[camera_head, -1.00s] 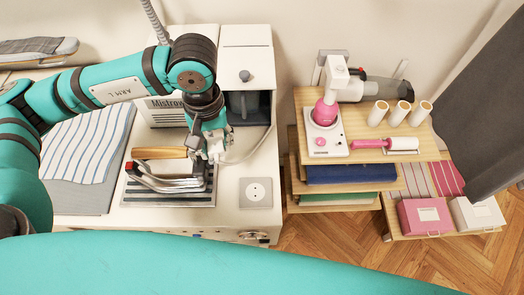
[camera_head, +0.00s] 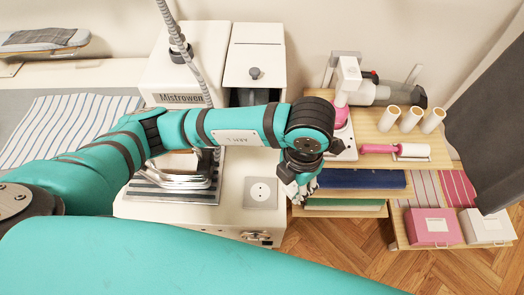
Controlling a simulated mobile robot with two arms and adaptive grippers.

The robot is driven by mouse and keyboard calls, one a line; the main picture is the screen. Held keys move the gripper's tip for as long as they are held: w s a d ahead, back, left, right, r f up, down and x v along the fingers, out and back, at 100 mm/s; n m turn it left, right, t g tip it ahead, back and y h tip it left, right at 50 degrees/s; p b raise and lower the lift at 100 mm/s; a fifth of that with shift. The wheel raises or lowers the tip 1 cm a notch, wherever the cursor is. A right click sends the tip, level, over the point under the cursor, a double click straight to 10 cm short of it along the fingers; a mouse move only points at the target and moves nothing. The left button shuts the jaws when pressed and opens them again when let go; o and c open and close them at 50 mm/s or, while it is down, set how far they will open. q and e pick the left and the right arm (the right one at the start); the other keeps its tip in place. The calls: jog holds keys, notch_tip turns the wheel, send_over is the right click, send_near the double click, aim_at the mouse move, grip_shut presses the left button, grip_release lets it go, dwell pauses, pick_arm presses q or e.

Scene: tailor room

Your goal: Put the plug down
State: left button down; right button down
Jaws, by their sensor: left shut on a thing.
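My left gripper (camera_head: 299,197) hangs fingers down just right of the white cabinet, in front of the wooden shelf unit, beside the blue folded cloth. It is shut on the plug, which is mostly hidden by the fingers at this size. My right gripper is not in view.
A steam iron (camera_head: 185,181) rests on a striped pad on the cabinet (camera_head: 225,218), partly behind my arm. The shelf unit (camera_head: 393,138) holds a pink-and-white device (camera_head: 347,152), a lint roller (camera_head: 412,151) and white rolls. Boxes (camera_head: 432,227) stand lower right. Wooden floor is clear in front.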

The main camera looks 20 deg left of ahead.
pick_arm(q)
jog(key=shift+d+n, duration=0.15)
jog(key=shift+n, duration=0.25)
jog(key=shift+w+a, duration=0.2)
jog(key=w+a+p, duration=0.1)
jog(key=w+a, duration=0.2)
jog(key=w+a+f+p, duration=0.1)
jog(key=w+a+p, duration=0.1)
jog(key=w+a, duration=0.2)
jog(key=w+a+p, duration=0.2)
jog(key=w+a, duration=0.1)
jog(key=shift+w+a+f, duration=0.15)
jog(key=shift+a+f, duration=0.05)
jog(key=shift+a, duration=0.1)
jog(key=shift+w+a+f+p, duration=0.1)
jog(key=shift+a+p, duration=0.05)
jog(key=shift+p, duration=0.15)
jog(key=shift+f+p, duration=0.35)
jog(key=shift+f, duration=0.05)
notch_tip(320, 180, down, 2)
jog(key=shift+f+p, duration=0.1)
jog(key=shift+p, duration=0.4)
jog(key=shift+f, duration=0.25)
jog(key=shift+f, duration=0.1)
